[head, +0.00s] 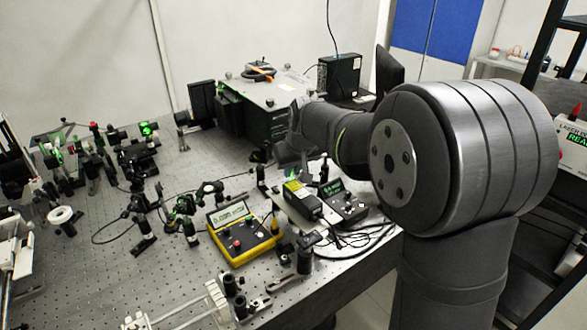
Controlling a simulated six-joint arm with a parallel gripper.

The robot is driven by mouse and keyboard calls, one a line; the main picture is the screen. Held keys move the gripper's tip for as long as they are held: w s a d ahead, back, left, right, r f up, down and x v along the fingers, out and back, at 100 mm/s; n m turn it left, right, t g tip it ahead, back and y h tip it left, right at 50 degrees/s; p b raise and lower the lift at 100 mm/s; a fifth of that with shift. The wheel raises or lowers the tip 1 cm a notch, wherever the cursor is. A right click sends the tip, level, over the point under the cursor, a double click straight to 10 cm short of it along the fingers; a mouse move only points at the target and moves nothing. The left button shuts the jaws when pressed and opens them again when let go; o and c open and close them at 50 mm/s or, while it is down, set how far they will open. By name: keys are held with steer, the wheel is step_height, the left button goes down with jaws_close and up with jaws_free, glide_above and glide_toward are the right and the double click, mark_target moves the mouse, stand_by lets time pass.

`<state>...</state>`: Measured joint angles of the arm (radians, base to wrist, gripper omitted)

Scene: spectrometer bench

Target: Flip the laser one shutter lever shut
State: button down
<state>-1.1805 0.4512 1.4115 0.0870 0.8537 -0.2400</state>
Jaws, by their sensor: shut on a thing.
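My gripper (287,160) hangs at the end of my arm, near the middle of the head view, above the bench. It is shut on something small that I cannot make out. Just below and to the right of it, a black laser box with a yellow label (301,198) lies on a pale mount. I cannot tell whether this is laser one. The shutter lever is not distinguishable; it is too small or hidden by the gripper, so its position cannot be told.
A yellow-framed meter (240,235) and a black control box (343,202) with cables stand near the front edge. A large black instrument (268,118) stands behind the gripper. Optics posts crowd the left of the perforated bench (180,285). Its front middle has bare patches.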

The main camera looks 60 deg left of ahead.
steer(key=c, duration=1.5)
jaws_free()
steer(key=v, duration=1.7)
steer(key=shift+d+r, duration=0.1)
steer(key=shift+r, duration=0.1)
steer(key=x, duration=1.7)
steer(key=shift+f, duration=0.25)
